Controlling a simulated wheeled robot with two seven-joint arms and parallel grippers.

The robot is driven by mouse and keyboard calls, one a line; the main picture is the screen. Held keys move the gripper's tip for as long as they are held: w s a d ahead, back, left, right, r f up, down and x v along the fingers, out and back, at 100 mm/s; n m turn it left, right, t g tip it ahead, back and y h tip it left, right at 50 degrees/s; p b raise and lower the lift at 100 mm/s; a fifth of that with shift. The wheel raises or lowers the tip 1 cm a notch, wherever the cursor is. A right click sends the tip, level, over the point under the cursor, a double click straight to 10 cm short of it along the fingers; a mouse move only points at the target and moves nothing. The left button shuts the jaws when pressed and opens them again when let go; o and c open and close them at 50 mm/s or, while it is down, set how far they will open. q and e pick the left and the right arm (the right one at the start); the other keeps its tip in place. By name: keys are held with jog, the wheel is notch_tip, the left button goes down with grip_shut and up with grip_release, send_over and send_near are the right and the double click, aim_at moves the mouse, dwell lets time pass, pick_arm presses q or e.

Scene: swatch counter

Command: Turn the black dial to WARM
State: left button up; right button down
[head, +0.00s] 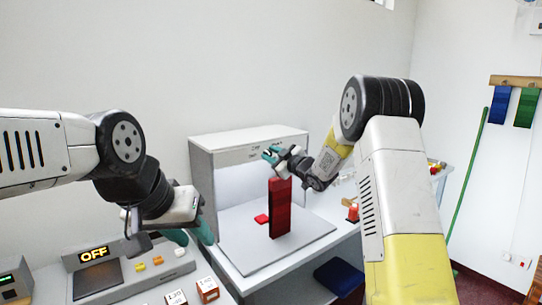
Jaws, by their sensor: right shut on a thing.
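The white viewing booth (215,148) stands on the counter, with small dark lettering on its upper front panel, too small to read. My right gripper (271,154) is at the right part of that panel, its teal fingers shut on the black dial. The fingers and wrist hide the dial almost wholly, so I cannot tell its setting.
A tall red block (280,208) and a small red piece (262,219) are on the booth's pale floor, below my right gripper. Small boxes (207,289) stand at the front edge.

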jog(key=shift+m, duration=0.3)
jog(key=m, duration=0.6)
jog(key=shift+w+d, duration=0.15)
jog(key=shift+d, duration=0.15)
jog(key=m, duration=0.5)
jog(key=shift+w+d+m, duration=0.1)
jog(key=shift+d+m, duration=0.05)
jog(key=shift+m, duration=0.25)
jog(key=shift+f, duration=0.1)
jog(key=c, duration=1.1)
grip_release()
